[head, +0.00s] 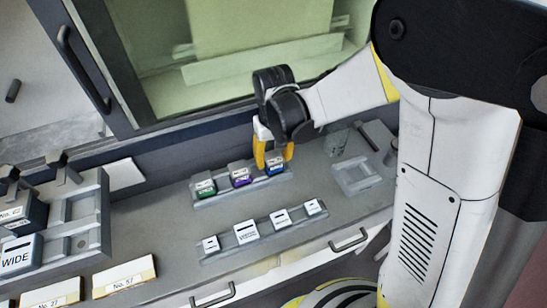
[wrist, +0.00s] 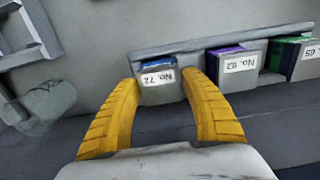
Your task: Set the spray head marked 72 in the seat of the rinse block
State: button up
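The spray head marked No. 72 (wrist: 158,78) is a grey block with a blue top. It sits at the end of a grey rack (head: 240,190), and its blue top shows at the rack's right end in the head view (head: 275,168). My gripper (wrist: 160,78) is open, with its yellow fingers on either side of this head; contact cannot be told. In the head view my gripper (head: 273,160) points down over it. A grey block with a square recess (head: 357,176), perhaps the rinse block, stands to the right; its recess looks empty. It partly shows in the wrist view (wrist: 30,45).
A purple-topped head marked 92 (wrist: 233,65) and a green-topped head (head: 204,188) share the rack. A front rail (head: 265,232) holds several white tags. A clear object (head: 338,142) stands near the recessed block. A stepped fixture (head: 88,215) holds dark blocks at left.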

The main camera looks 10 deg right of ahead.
aim_at(273, 157)
jog(key=c, duration=0.9)
jog(key=shift+o, duration=0.2)
notch_tip(273, 157, up, 6)
jog(key=p, duration=0.4)
